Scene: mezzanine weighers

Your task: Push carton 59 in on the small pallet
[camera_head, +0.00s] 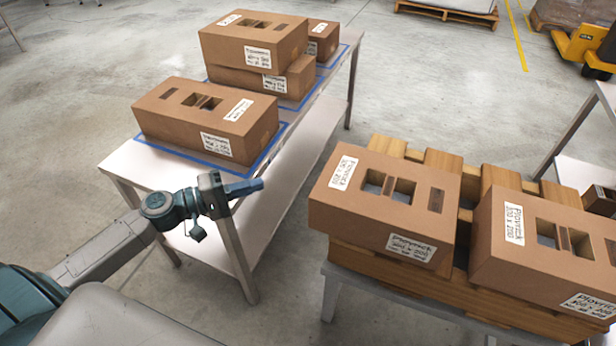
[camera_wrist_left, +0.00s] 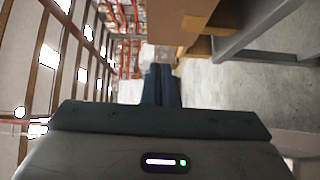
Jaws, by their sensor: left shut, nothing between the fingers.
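The small wooden pallet (camera_head: 487,180) rests on a grey stand at the right. Two brown cartons with cut-out openings lie on it: a left carton (camera_head: 383,225) and a right carton (camera_head: 500,265). The left carton sits at an angle near the pallet's left side, with a gap to the right one. Their labels are too small to read a 59. My left gripper (camera_head: 262,184) is shut and empty, in the air left of the left carton and apart from it. In the left wrist view its fingers (camera_wrist_left: 161,84) are together, and a carton (camera_wrist_left: 180,20) shows beyond them. My right gripper is out of view.
A metal table (camera_head: 150,165) at the left bears several cartons (camera_head: 205,115) inside blue taped outlines. A gap of bare floor lies between table and stand. Another pallet (camera_head: 450,12) and a yellow pallet truck (camera_head: 578,45) stand at the back right.

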